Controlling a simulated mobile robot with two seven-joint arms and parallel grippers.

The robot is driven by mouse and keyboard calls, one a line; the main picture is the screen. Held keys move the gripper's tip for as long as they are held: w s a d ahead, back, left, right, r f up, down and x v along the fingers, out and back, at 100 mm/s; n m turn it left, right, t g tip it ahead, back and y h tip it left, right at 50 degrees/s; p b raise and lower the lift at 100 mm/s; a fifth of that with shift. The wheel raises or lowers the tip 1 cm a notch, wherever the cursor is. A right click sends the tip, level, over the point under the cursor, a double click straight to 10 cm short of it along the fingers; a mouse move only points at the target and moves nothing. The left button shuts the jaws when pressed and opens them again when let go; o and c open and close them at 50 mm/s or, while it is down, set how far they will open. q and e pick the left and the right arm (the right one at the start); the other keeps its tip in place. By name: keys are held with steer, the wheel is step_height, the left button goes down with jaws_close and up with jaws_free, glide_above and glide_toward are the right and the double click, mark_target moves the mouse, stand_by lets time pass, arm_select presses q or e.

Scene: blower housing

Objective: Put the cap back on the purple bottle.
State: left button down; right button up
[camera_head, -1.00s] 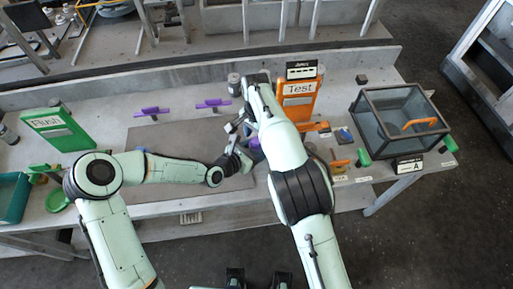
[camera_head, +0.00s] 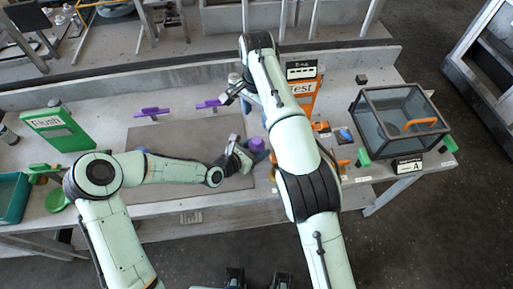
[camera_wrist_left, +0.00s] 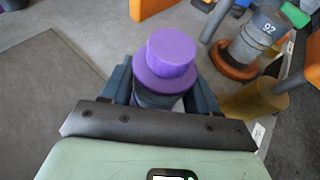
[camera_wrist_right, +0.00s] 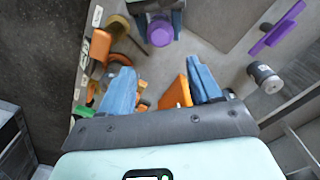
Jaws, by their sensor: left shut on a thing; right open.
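The purple bottle (camera_wrist_left: 160,85) stands upright between the fingers of my left gripper (camera_wrist_left: 155,90), which is shut on it. Its body is mostly hidden by the fingers. A narrower purple cylinder, apparently the cap (camera_wrist_left: 172,50), sits on the wider purple shoulder; I cannot tell how firmly it is seated.
An orange Test stand (camera_head: 303,98) is behind my right arm. A grey cylinder labelled 92 on an orange base (camera_wrist_left: 255,40) stands right of the bottle. Purple holders (camera_head: 152,112) lie at the back. A glass box (camera_head: 402,115) is at right. The mat's left part is clear.

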steer(key=s+d+f+n, duration=0.1)
steer(key=s+d+n, duration=0.1)
steer(key=d+n, duration=0.1)
steer(key=s+d+f+n+h, duration=0.1)
steer(key=s+d+f+n, duration=0.1)
steer(key=s+d, duration=0.1)
steer(key=s+d+f+n+t, duration=0.1)
steer(key=s+d+f+n, duration=0.1)
steer(key=s+n, duration=0.1)
steer(key=shift+s+d+n, duration=0.2)
steer(key=shift+d+n, duration=0.1)
steer(key=shift+d, duration=0.1)
steer(key=s+d+f+n+g+y, duration=0.1)
steer(key=s+f+n, duration=0.4)
steer(key=s, duration=0.5)
steer(key=s+f+n, duration=0.3)
steer(key=s+f, duration=0.5)
steer(key=s, duration=0.3)
steer(key=s+d+f+m+y, duration=0.1)
steer(key=f+m, duration=0.5)
steer(key=f, duration=0.6)
steer(key=s+d+f+m+g+y, duration=0.1)
steer(key=s+d+f+m+y, duration=0.1)
steer(key=s+d+f+m, duration=0.2)
step_height(320, 180, down, 8)
steer(key=d+m, duration=0.1)
steer(key=m, duration=0.2)
steer(key=shift+d+f+y, duration=0.15)
steer(key=shift+f+y, duration=0.05)
steer(key=shift+y, duration=0.1)
